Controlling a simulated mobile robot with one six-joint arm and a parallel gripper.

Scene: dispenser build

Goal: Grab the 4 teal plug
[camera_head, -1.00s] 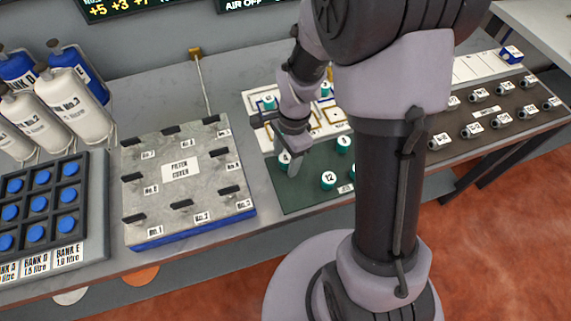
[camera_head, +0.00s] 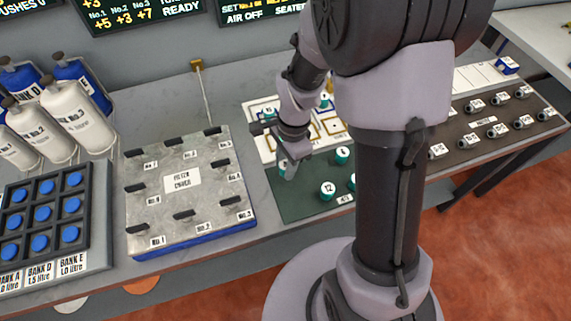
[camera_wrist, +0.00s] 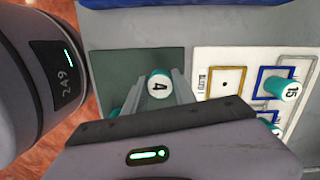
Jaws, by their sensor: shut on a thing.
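The teal plug with a white top marked 4 (camera_wrist: 159,86) stands between the two fingers of my gripper (camera_wrist: 162,78) in the wrist view. The fingers are shut on its sides and the number faces the camera. In the head view my gripper (camera_head: 287,166) is over the left part of the dark green mat (camera_head: 300,207), with the plug (camera_head: 281,170) partly hidden by a finger. I cannot tell whether the plug's base touches the mat.
A teal plug marked 12 (camera_head: 328,190) and another teal plug (camera_head: 342,154) stand on the mat to the right. A white board with coloured outlines (camera_head: 262,143) lies behind, holding plug 15 (camera_wrist: 287,91). The filter cover (camera_head: 185,205) is left. My arm hides part of the bench.

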